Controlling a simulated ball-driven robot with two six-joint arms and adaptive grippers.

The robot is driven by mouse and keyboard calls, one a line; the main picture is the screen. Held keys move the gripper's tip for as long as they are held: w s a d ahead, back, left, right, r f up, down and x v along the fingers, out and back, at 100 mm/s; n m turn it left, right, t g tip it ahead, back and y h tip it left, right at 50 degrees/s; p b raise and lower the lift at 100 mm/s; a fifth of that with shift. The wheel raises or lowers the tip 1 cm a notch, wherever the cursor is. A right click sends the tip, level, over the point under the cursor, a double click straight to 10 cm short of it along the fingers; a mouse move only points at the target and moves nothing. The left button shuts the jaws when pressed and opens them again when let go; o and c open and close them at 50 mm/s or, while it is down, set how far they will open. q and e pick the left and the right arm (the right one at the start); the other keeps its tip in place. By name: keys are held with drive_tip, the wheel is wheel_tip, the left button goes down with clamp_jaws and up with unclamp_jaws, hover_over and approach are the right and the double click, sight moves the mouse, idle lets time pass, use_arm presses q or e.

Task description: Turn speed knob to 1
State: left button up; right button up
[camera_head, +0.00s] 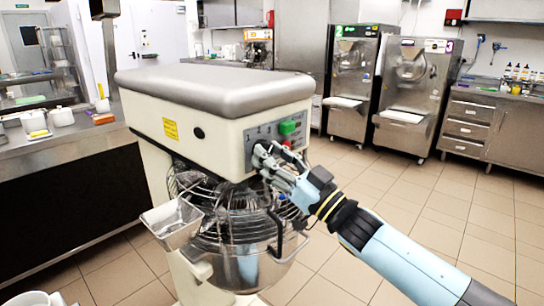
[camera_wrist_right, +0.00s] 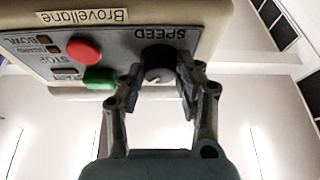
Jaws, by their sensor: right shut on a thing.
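The speed knob is dark and round and sits on the control panel of the large cream mixer (camera_head: 190,128). In the right wrist view the speed knob (camera_wrist_right: 158,72) lies under the upside-down word SPEED. My right gripper (camera_head: 266,160) reaches the panel from the right. In the wrist view its fingers (camera_wrist_right: 160,86) stand on either side of the knob and are shut on it. In the head view the gripper mostly hides the knob, and its number setting cannot be read. My left gripper is not in view.
A green button (camera_wrist_right: 100,78) and a red button (camera_wrist_right: 84,50) sit beside the knob. Below the panel are the wire guard and steel bowl (camera_head: 240,262), with a metal chute (camera_head: 172,222) at the left. Open tiled floor lies to the right, before two batch freezers (camera_head: 410,90).

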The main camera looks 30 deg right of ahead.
drive_tip(key=n+g+y, duration=0.1)
drive_tip(key=n+y, duration=0.1)
drive_tip(key=n, duration=0.3)
drive_tip(key=shift+d+n, duration=0.1)
drive_tip(key=shift+n, duration=0.3)
drive_tip(key=n+g+y, duration=0.1)
drive_tip(key=n, duration=0.2)
drive_tip(key=n+g+y, duration=0.1)
drive_tip(key=n, duration=0.2)
drive_tip(key=shift+r+g, duration=0.1)
drive_tip(key=shift+g, duration=0.3)
drive_tip(key=n+g, duration=0.1)
drive_tip(key=n, duration=0.1)
drive_tip(key=n+g+p, duration=0.1)
drive_tip(key=n, duration=0.2)
drive_tip(key=shift+w+d+r+y, duration=0.1)
drive_tip(key=shift+r+y, duration=0.05)
drive_tip(key=shift+y, duration=0.15)
drive_tip(key=shift+n+g+p, duration=0.9)
drive_tip(key=shift+n, duration=1.4)
drive_tip(key=o, duration=1.1)
drive_tip(key=v, duration=1.2)
drive_tip(key=shift+r, duration=0.15)
